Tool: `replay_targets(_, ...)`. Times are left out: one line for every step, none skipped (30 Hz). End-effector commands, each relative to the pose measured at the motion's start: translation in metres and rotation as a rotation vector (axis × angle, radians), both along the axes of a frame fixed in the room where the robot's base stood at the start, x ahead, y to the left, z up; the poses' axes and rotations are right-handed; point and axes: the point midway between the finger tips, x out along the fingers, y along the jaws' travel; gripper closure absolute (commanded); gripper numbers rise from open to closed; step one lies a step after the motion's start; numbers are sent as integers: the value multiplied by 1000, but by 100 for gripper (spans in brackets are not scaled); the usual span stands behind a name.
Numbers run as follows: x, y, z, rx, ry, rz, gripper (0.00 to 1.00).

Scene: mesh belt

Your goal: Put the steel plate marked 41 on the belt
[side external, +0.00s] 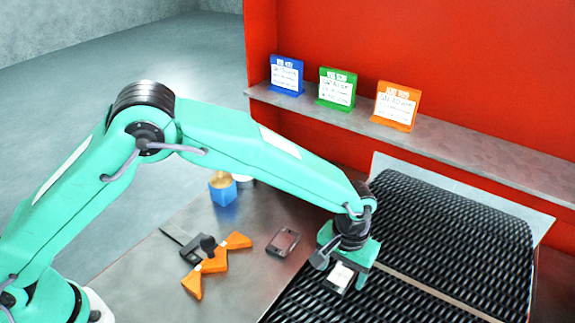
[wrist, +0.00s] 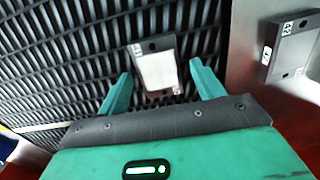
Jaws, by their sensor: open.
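A small steel plate (wrist: 156,70) with a bright, glaring face lies on the black mesh belt (wrist: 60,65) in the wrist view. My open gripper (wrist: 162,82) has one finger on each side of it, with gaps showing. In the side view my gripper (side external: 347,255) is low over the belt (side external: 440,230), with the plate (side external: 340,278) partly hidden under it. I cannot read a number on this plate. A second dark plate (side external: 284,242) lies on the metal table left of the belt; it also shows at the right of the wrist view (wrist: 290,52), its small white tags too blurred to read surely.
Orange blocks (side external: 214,262) and a dark tool (side external: 186,244) lie on the table (side external: 170,285). Blue, green and orange sign stands (side external: 338,89) sit on the back shelf (side external: 460,148). A pale strip (side external: 430,290) crosses the belt.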

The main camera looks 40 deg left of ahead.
Motion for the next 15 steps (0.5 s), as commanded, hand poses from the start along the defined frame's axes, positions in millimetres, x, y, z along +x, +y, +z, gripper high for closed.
replay_targets(0,0,0,0,0,0,33)
replay_targets(0,0,0,0,0,0,33)
replay_targets(0,0,1,0,0,0,33)
replay_targets(0,0,2,0,0,0,33)
replay_targets(0,0,3,0,0,0,33)
replay_targets(0,0,4,0,0,0,33)
replay_targets(0,0,6,0,0,0,33)
replay_targets(0,0,8,0,-1,0,33)
replay_targets(0,0,11,-1,-1,0,33)
replay_targets(0,0,14,-2,-2,0,33)
replay_targets(1,-1,17,-2,-2,0,33)
replay_targets(1,-1,22,-2,-2,0,33)
replay_targets(1,0,25,-2,-2,0,33)
replay_targets(1,-1,29,-2,-2,0,33)
replay_targets(1,-1,35,-3,-3,0,33)
